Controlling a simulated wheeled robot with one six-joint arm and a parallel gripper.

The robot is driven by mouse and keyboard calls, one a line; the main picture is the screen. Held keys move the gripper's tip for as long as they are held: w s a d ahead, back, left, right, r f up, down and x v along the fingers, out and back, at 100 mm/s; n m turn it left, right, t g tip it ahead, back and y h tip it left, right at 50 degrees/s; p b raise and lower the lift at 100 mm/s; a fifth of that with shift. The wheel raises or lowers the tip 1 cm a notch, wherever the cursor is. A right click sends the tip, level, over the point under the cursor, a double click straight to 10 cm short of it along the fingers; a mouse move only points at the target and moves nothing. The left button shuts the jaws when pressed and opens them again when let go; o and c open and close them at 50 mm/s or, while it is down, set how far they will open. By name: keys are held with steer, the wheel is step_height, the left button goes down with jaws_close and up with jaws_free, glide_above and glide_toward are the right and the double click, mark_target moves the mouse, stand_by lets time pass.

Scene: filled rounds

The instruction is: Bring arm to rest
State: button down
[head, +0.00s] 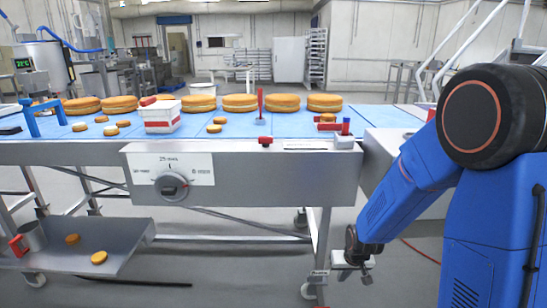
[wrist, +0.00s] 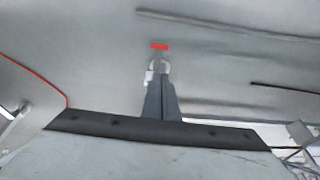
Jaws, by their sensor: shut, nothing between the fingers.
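My blue arm with black joints reaches down at the right of the head view. My gripper (head: 353,265) hangs low at its end, beside the right end of the conveyor table (head: 250,188) and below its top. It is shut and empty, clear of the table's goods. It looks small in the head view, so its fingertips are hard to make out. The wrist view shows mostly grey floor (wrist: 80,65), a dark bar and a grey upright with a red tip; I cannot tell for certain what these parts are.
Several large round cakes (head: 240,103) line the blue belt (head: 200,127), with small rounds, a white tub (head: 161,117) and a red post (head: 260,101). A lower tray (head: 75,245) holds a metal mug (head: 33,235) and two rounds. A table leg (head: 319,245) stands left of my gripper.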

steer(key=s+d+f+v, duration=0.1)
steer(key=v, duration=1.1)
steer(key=s+d+r, duration=0.1)
steer(key=s+r, duration=0.7)
steer(key=s, duration=0.3)
steer(key=s+d+r+t, duration=0.1)
steer(key=s+d+r, duration=0.1)
steer(key=s+r, duration=0.6)
steer(key=s, duration=0.4)
steer(key=shift+s+d+h, duration=0.25)
steer(key=shift+h, duration=0.05)
steer(key=shift+r, duration=0.15)
